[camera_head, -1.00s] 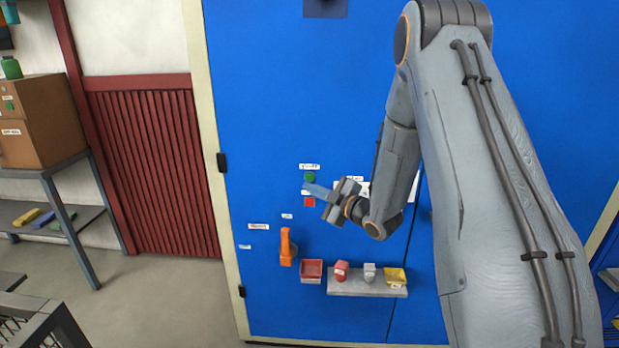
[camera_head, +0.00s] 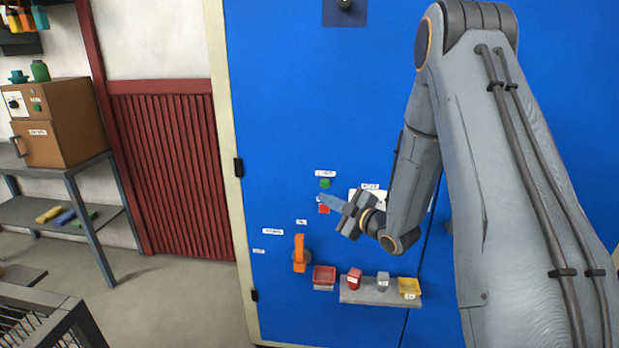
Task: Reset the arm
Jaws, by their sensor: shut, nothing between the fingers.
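My gripper (camera_head: 325,199) is shut and empty. It points left in front of the tall blue cabinet front (camera_head: 285,110), with its tip beside a small red square button (camera_head: 323,209). I cannot tell whether the tip touches the panel. A green button (camera_head: 325,183) sits just above the red one. My grey arm reaches up on the right, bends at the top and comes down to the gripper, hiding part of the blue front and of a white label sheet.
An orange handle (camera_head: 299,254) is on the blue front. Below are a red bin (camera_head: 324,275) and a grey shelf (camera_head: 352,296) with a red item (camera_head: 354,278), a grey item (camera_head: 383,281) and a yellow bin (camera_head: 409,287). A brown box oven (camera_head: 60,140) stands on a table at left.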

